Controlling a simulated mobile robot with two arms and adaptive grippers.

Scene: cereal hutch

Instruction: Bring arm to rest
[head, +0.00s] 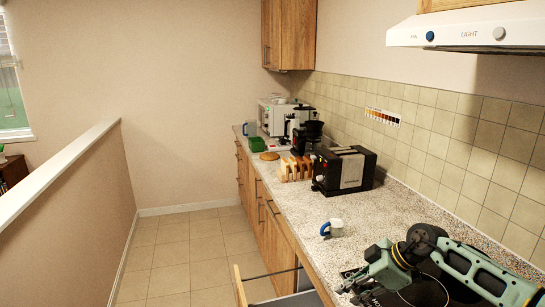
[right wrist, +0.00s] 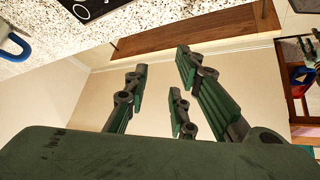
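My right arm comes in from the lower right of the head view. Its green and black gripper (head: 355,285) hangs over the front part of the counter, close to the counter's edge. In the right wrist view the fingers (right wrist: 160,75) are spread apart with nothing between them, so it is open and empty. My left arm and gripper are not in view.
A white and blue mug (head: 334,228) stands on the speckled counter (head: 285,204) beyond the gripper. A black toaster (head: 343,170) and a wooden rack (head: 294,168) stand farther back. A drawer (head: 241,288) is pulled out below. The floor (head: 180,255) at left is clear.

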